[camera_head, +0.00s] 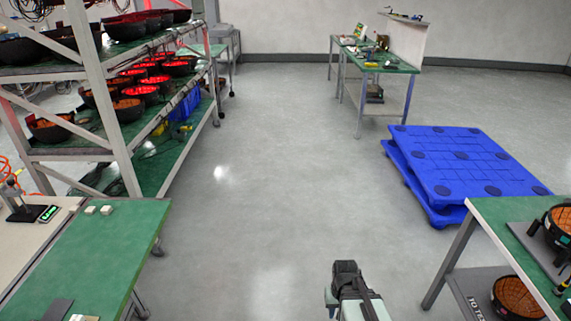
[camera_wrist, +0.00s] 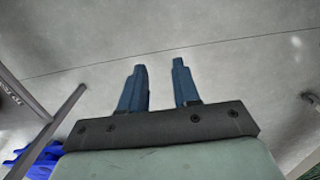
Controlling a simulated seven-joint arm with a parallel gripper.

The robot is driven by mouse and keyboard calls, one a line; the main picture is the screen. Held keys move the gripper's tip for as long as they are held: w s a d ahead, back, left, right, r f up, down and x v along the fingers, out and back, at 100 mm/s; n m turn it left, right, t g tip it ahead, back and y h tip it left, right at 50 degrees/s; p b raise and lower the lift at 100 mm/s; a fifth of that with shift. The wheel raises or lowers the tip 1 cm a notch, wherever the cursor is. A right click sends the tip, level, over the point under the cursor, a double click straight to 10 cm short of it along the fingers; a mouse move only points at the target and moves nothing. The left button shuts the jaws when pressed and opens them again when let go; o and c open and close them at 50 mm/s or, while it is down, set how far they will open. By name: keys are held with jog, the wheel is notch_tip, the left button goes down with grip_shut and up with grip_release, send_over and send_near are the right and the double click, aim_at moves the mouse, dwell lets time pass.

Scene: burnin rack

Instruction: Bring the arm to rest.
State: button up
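My gripper (camera_wrist: 160,88) shows in the wrist view with its two blue fingers apart and nothing between them. Below it is bare grey floor. In the head view my gripper (camera_head: 345,268) is at the bottom, right of centre, over the open aisle. It touches nothing there, and its fingertips are hard to make out in this view.
A green-topped bench (camera_head: 105,240) stands at lower left, a green table (camera_head: 500,225) with black bowl-shaped units at lower right. Blue pallets (camera_head: 465,165) lie on the right. A rack (camera_head: 80,150) of glowing units stands at left. The middle floor (camera_head: 270,170) is clear.

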jog(key=s+f+g, duration=0.3)
jog(key=s+f, duration=0.6)
jog(key=s, duration=0.5)
jog(key=s+f+g, duration=0.3)
jog(key=s+f, duration=0.6)
jog(key=s, duration=0.4)
jog(key=shift+s, duration=0.4)
